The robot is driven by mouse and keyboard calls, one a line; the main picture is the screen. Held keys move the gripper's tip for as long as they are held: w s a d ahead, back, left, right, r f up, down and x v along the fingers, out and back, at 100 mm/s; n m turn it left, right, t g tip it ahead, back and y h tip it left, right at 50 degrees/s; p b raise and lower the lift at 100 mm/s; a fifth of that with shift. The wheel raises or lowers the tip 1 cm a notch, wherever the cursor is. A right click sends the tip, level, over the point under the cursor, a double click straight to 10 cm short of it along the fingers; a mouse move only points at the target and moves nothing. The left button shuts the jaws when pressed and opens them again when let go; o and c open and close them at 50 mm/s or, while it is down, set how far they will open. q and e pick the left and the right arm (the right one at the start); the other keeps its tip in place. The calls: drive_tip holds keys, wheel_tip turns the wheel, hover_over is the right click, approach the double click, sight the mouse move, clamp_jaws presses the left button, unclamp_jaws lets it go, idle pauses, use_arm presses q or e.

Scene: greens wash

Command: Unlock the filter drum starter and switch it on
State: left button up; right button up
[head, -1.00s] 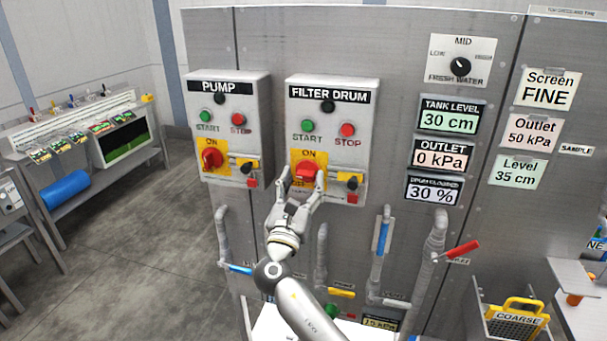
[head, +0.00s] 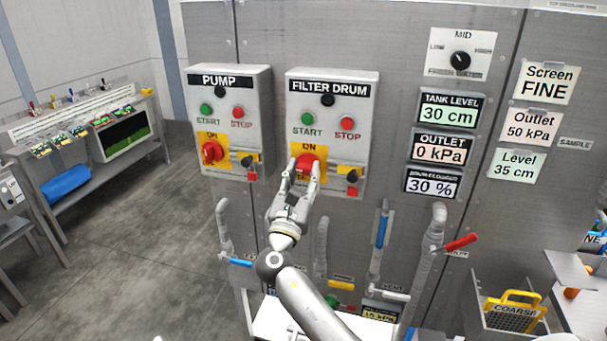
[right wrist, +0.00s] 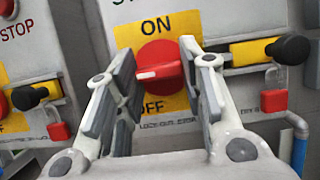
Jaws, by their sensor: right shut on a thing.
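The filter drum starter (head: 330,92) is a grey box on the steel panel, with a green START button (head: 307,119), a red STOP button (head: 347,123) and a dark round lamp. Its red rotary switch (right wrist: 162,70) sits on a yellow ON/OFF plate; its white mark points left in the right wrist view. My right gripper (head: 303,172) is shut on this switch, one finger at each side. Right of the switch is a yellow bar (right wrist: 250,52) with a black knob (right wrist: 288,48). A red padlock (right wrist: 274,97) hangs below the bar. My left gripper is not in view.
A similar PUMP starter (head: 228,92) is just left. Displays, such as the tank level one (head: 448,110), are to the right. Pipes with blue and red handles (head: 461,242) stick out below. A coarse screen (head: 514,310) stands at lower right.

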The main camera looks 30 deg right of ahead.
drive_tip(key=shift+r, duration=0.35)
